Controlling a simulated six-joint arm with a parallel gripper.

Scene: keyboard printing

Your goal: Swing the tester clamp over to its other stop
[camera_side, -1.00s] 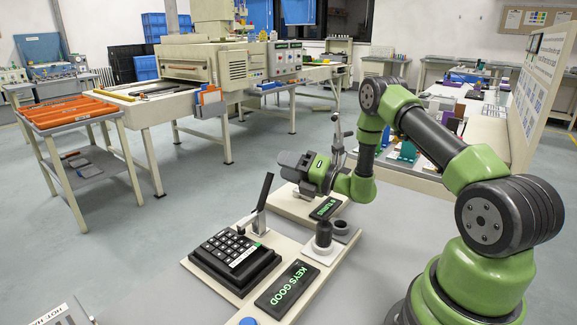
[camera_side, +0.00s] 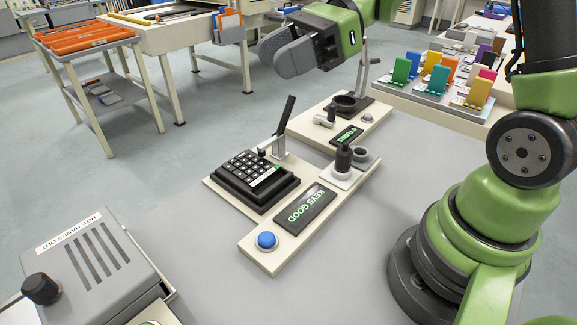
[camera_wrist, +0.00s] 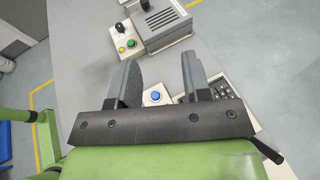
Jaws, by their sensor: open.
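The tester clamp (camera_side: 286,117) is a black-handled lever on a metal bracket at the back edge of the tester, its handle leaning up and slightly right. The black keypad (camera_side: 253,179) sits in front of it, its keys uncovered. My gripper (camera_side: 280,52) is open and empty, well above the bench and behind the clamp in the side view, apart from it. In the wrist view, my gripper (camera_wrist: 160,72) has its two grey fingers spread. The keypad (camera_wrist: 247,107) shows partly behind the right finger there.
A KEYS GOOD panel (camera_side: 305,208), a blue button (camera_side: 266,240) and a dark upright plunger (camera_side: 343,158) stand right of the keypad. A second fixture (camera_side: 345,104) lies behind. A grey vented box (camera_side: 92,255) stands front left. Bare grey bench (camera_side: 200,250) surrounds the tester.

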